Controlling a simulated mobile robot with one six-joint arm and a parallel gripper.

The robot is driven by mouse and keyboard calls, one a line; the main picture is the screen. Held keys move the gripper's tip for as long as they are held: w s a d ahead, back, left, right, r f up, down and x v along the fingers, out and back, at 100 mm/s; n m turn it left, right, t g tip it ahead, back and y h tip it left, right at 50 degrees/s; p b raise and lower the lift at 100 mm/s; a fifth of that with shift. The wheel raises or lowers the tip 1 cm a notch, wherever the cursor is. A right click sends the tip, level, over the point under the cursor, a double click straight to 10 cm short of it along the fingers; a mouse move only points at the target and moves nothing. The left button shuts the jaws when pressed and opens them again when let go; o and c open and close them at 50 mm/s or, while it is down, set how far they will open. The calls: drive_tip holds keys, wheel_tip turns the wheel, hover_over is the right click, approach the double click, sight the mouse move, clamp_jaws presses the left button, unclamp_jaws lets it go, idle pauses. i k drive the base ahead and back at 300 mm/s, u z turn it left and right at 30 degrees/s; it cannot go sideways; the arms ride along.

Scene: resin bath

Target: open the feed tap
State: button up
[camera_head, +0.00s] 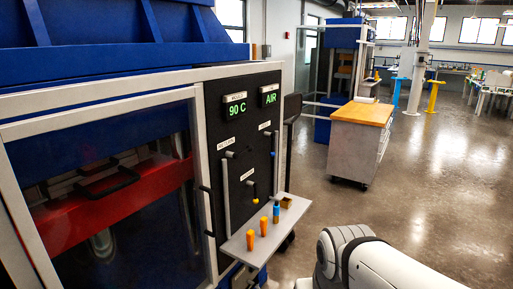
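A black control panel (238,160) stands on the front of a blue and white machine at the left. It carries several small taps or levers under white labels too small to read with certainty. One lever (230,155) sits under the upper left label. Another lever (268,133) sits at the upper right. A lower one (250,183) sits above a yellow-tipped part (255,199). I cannot tell which of these is the feed tap or how each is turned. My gripper is not in view; only a white part of my arm shows at the lower right.
A grey shelf (236,243) juts out below the panel, with orange pegs (263,226), a blue-and-orange piece (276,211) and a small box (287,202). Green displays (236,110) read 90 C and AIR. A wood-topped cabinet (358,140) stands behind.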

sight(271, 153)
drive_tip(key=i, duration=0.9)
drive_tip(key=z, duration=0.05)
